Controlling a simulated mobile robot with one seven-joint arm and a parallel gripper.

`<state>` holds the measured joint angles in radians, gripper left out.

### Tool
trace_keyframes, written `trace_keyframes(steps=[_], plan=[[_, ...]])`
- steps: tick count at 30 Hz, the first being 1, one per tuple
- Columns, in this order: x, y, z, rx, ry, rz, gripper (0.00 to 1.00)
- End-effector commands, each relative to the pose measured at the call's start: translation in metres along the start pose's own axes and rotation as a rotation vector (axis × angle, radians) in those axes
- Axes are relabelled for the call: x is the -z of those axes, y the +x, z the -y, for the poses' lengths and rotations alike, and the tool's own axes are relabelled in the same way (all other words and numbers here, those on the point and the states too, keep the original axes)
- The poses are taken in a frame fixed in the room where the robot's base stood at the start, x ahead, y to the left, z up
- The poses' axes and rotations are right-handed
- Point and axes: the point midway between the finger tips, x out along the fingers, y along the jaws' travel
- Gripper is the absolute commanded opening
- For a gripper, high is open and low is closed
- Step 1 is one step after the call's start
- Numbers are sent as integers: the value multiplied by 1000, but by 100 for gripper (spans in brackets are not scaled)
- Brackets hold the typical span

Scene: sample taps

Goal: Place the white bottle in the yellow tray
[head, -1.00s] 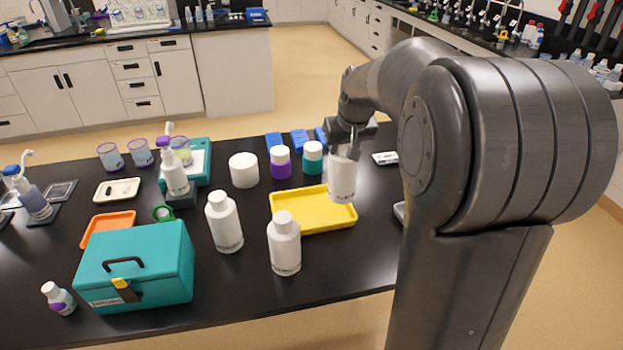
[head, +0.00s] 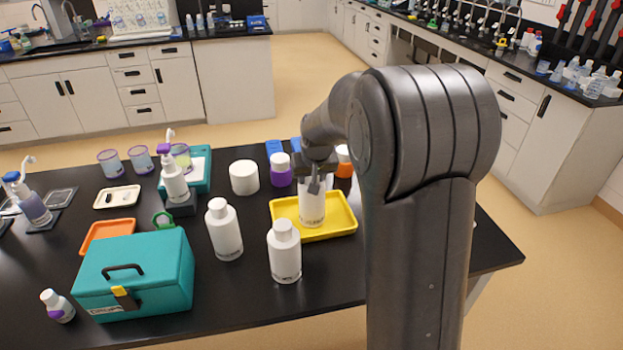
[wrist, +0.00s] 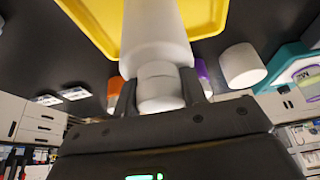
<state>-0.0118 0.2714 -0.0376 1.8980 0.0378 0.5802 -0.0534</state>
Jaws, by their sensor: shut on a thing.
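My gripper (head: 315,168) is shut on a white bottle (head: 312,208) and holds it upright by its upper part. In the head view the bottle is over or in the yellow tray (head: 341,228); I cannot tell whether its base touches the tray. In the wrist view the bottle (wrist: 155,35) and its white cap show between the fingers (wrist: 158,98), with the yellow tray (wrist: 98,22) behind it. Two similar white bottles stand on the black table outside the tray, one at left (head: 224,232) and one in front (head: 285,255).
A teal case (head: 150,285) and an orange tray (head: 106,231) are at the left. A white cylinder (head: 244,178), a purple-banded jar (head: 281,172) and an orange-banded jar (head: 344,163) stand behind the yellow tray.

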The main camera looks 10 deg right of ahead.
Motion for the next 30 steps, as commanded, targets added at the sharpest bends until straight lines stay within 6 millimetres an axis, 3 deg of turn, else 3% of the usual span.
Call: trace_keyframes(steps=[7,8,15,24,30], plan=[[0,2,0,0,0,-1,0],[-1,2,0,0,0,0,39],[-1,2,0,0,0,0,58],[0,0,0,0,0,-2,60],[2,-27,0,0,-1,-6,60]])
